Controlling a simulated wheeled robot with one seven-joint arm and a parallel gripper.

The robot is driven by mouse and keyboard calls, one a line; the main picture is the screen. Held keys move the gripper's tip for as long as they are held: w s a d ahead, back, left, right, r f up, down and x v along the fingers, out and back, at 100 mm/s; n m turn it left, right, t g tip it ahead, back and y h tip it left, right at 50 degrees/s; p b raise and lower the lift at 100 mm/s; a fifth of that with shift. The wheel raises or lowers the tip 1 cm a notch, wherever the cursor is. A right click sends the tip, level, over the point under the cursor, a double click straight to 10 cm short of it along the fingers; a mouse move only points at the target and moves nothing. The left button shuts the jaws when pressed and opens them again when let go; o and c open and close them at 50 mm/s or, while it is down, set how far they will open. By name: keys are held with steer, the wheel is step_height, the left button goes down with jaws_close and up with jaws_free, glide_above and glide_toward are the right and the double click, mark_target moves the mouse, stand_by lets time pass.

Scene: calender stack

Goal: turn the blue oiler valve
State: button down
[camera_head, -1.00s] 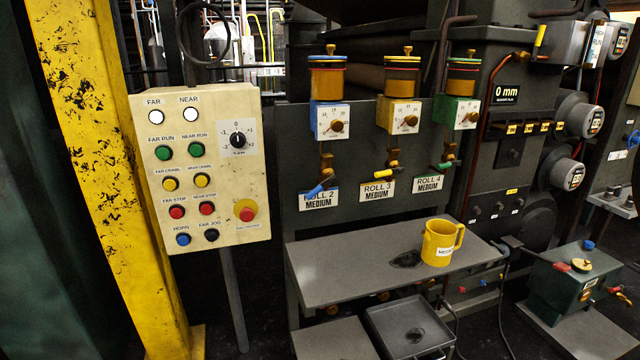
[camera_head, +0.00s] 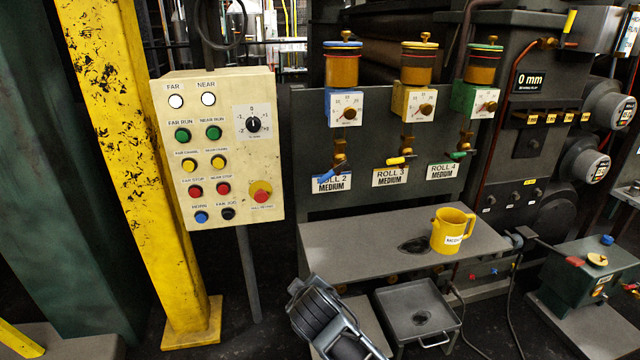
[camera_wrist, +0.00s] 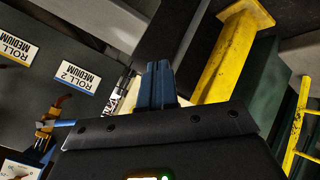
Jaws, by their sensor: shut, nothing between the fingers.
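The blue oiler valve (camera_head: 328,177) is a small blue lever on a brass fitting. It hangs under the left oiler (camera_head: 343,70), the one with a blue dial block, by the ROLL 2 MEDIUM label (camera_head: 332,183). In the wrist view the blue lever (camera_wrist: 62,123) shows at the left, partly cut off by my gripper's dark body. My gripper (camera_wrist: 157,84) is shut and empty, its bluish fingers together, apart from the lever. In the head view, the dark end of my arm shows low at the bottom middle, below the oilers; its fingertips are hard to make out there.
Yellow (camera_head: 401,160) and green (camera_head: 459,155) valve levers sit to the right on the same panel. A grey shelf (camera_head: 350,245) juts out below, with a yellow mug (camera_head: 452,231). A cream control box (camera_head: 226,150) and yellow column (camera_head: 125,150) stand to the left.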

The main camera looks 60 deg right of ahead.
steer(key=w+d+r+m+g+p, duration=0.1)
steer(key=w+d+r+m+g, duration=0.15)
steer(key=w+d+r, duration=0.4)
steer(key=m+g+y+p, duration=0.3)
steer(key=m+g, duration=0.2)
steer(key=g, duration=0.2)
glide_toward(320, 181)
steer(key=d+f, duration=0.1)
steer(key=s+d+f, duration=0.1)
steer(key=d+f, duration=0.1)
steer(key=s+d+f, duration=0.1)
steer(key=shift+s+d+f, duration=0.15)
steer(key=shift+s+f, duration=0.1)
steer(key=shift+f, duration=0.15)
